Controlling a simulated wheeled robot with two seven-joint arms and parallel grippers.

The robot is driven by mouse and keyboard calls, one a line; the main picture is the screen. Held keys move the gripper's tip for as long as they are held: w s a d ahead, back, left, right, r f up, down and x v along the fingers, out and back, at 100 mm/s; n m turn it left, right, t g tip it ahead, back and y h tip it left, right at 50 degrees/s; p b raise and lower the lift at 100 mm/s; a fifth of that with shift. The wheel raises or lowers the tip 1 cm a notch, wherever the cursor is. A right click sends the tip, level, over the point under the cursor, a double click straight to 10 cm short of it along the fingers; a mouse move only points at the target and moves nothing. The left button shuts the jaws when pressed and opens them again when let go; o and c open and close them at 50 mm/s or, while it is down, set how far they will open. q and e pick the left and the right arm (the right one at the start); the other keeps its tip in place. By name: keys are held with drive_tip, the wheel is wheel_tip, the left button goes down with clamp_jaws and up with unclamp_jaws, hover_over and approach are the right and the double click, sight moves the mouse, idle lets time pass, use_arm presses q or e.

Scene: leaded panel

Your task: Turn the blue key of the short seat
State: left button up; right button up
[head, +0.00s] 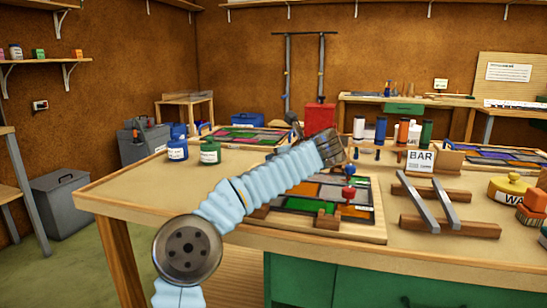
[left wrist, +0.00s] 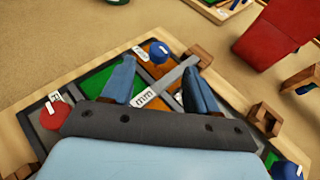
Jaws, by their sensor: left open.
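The leaded panel (head: 375,232) lies on the table, with coloured panes and grey strips. My left gripper (head: 334,148) is over it, open; in the left wrist view its blue fingers (left wrist: 158,88) stand apart above a grey strip and a white "mm" label (left wrist: 146,98). A blue key (left wrist: 159,52) with a white tag is just beyond the fingertips, apart from them. Another blue key (left wrist: 286,170) is at the lower right, partly cut off. A red key (left wrist: 53,116) is at the left. The head view shows a blue key (head: 350,170) above a red key (head: 348,191). I cannot tell which seat is short.
Wooden blocks (left wrist: 265,118) stand along the panel edge. A red box (head: 320,118) stands behind the panel. Two grey bars (head: 430,205) on wooden rests lie to the right, with a BAR card (head: 420,161) behind. Blue and green jars (head: 209,151) stand left. The table's left front is clear.

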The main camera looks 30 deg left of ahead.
use_arm(q)
drive_tip(key=p+x, duration=0.1)
drive_tip(key=x, duration=0.5)
drive_tip(key=shift+w+a, duration=0.15)
drive_tip(key=shift+a, duration=0.1)
drive_tip(key=c, duration=1)
